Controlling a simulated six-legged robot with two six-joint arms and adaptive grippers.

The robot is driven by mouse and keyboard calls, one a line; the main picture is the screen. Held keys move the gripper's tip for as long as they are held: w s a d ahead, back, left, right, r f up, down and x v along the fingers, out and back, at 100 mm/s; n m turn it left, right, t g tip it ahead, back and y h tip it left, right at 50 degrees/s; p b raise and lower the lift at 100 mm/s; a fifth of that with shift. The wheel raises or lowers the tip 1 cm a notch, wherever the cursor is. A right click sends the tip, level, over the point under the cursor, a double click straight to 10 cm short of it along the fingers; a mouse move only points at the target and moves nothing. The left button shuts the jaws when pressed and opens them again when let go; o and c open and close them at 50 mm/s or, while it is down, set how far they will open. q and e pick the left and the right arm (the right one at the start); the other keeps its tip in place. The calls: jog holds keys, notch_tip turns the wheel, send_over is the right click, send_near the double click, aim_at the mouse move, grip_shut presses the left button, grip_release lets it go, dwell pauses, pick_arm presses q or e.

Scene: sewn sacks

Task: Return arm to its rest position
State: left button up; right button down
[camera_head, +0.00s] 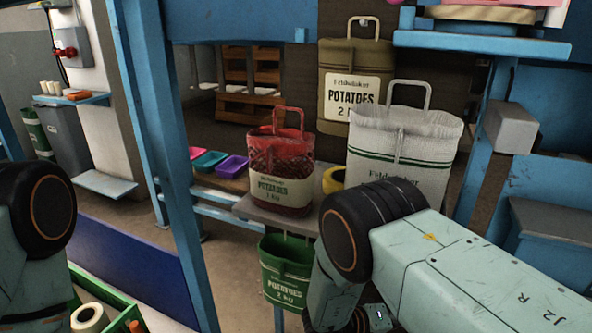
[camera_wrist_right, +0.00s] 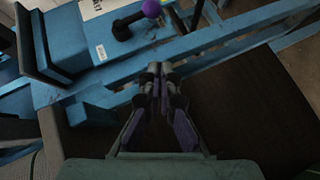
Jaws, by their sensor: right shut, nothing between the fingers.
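My right gripper (camera_wrist_right: 160,72) shows in the right wrist view with its two fingers together and nothing between them. It points toward blue frame bars, over a dark surface (camera_wrist_right: 250,110). In the head view my right arm (camera_head: 450,262) comes in from the lower right and bends down in front of the sacks. Its gripper cannot be made out there. My left arm (camera_head: 35,225) shows only as a joint and link at the left edge; its gripper is out of view.
A red mesh sack (camera_head: 280,160) stands on a grey shelf. A white sack (camera_head: 400,150) stands right of it, partly behind my arm. An olive sack (camera_head: 350,75) hangs behind; a green sack (camera_head: 287,268) hangs below. A blue post (camera_head: 165,150) stands left. Colored trays (camera_head: 232,167) lie behind.

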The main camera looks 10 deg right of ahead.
jog(key=s+a+f+t+y, duration=0.35)
jog(key=s+f+y, duration=0.25)
jog(key=f+y, duration=0.25)
jog(key=s+a+r+g+y, duration=0.1)
jog(key=s+a+g+y, duration=0.1)
jog(key=s, duration=0.9)
jog(key=s+a+r+n+g+y, duration=0.1)
jog(key=s+a+g+y, duration=0.1)
jog(key=s, duration=0.9)
jog(key=shift+a+r+n+g+y, duration=0.3)
jog(key=shift+a+g+y, duration=0.1)
jog(key=shift+g+y, duration=0.35)
